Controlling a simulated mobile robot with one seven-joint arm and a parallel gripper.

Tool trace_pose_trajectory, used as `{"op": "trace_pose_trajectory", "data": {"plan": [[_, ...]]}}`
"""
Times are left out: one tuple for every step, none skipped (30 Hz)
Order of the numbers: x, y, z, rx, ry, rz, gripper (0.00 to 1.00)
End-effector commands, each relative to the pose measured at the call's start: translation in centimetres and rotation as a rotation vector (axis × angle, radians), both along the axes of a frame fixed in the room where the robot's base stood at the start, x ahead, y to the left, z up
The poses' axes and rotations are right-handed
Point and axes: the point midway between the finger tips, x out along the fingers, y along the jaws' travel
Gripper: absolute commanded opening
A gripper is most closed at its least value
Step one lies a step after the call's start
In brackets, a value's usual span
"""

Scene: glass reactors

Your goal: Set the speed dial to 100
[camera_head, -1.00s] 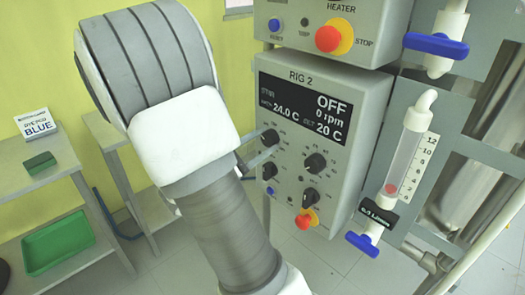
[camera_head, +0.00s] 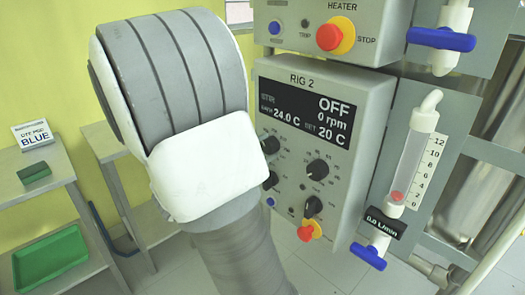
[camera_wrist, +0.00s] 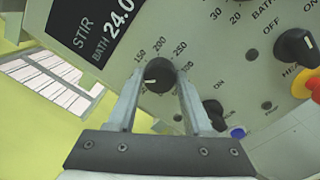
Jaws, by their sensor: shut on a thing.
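The speed dial (camera_wrist: 158,75) is a black round knob with a pale pointer line, on the grey Rig 2 panel. The marks 150, 200, 250 and 300 show around it; the pointer aims to the lower left in the wrist view, below the 150 mark. My gripper (camera_wrist: 160,90) is shut on the dial, one finger on each side. The left finger hides part of the scale. In the head view the dial (camera_head: 270,145) shows at the edge of my white wrist, which hides the fingers. The display (camera_head: 306,107) reads OFF and 0 rpm.
Other black knobs (camera_head: 317,169) sit close by on the panel, with a red and yellow stop button (camera_head: 309,232) below. The heater box (camera_head: 320,35) is above. A flow meter (camera_head: 411,150) with blue valves stands at right. Side tables (camera_head: 45,170) stand at left.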

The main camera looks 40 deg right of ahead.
Motion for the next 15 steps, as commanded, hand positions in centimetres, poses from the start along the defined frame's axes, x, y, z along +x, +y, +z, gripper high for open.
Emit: {"op": "trace_pose_trajectory", "data": {"plan": [[0.00,0.03,-0.05,0.001,0.001,0.000,0.00],[0.00,0.03,-0.05,0.001,0.001,0.000,0.00],[0.00,0.04,-0.05,0.001,0.001,0.000,0.00],[0.00,0.04,-0.05,0.001,0.001,0.000,0.00],[0.00,0.04,-0.05,0.000,0.001,0.001,0.00],[0.01,0.04,-0.06,0.001,0.002,0.000,0.58],[0.00,0.03,-0.05,0.000,0.002,0.001,0.63],[0.00,0.03,-0.05,0.000,0.001,0.001,0.68],[0.01,0.03,-0.04,0.000,0.001,0.001,0.76],[0.01,0.03,-0.04,0.000,0.002,0.001,0.80],[0.00,0.02,-0.04,0.000,0.002,0.001,0.80],[0.00,0.02,-0.03,0.000,0.002,0.001,0.80],[0.00,0.02,-0.03,0.000,0.001,0.001,0.80],[0.00,0.02,-0.03,0.000,0.001,0.001,0.80],[0.00,0.01,-0.02,0.000,0.001,0.001,0.80]]}}
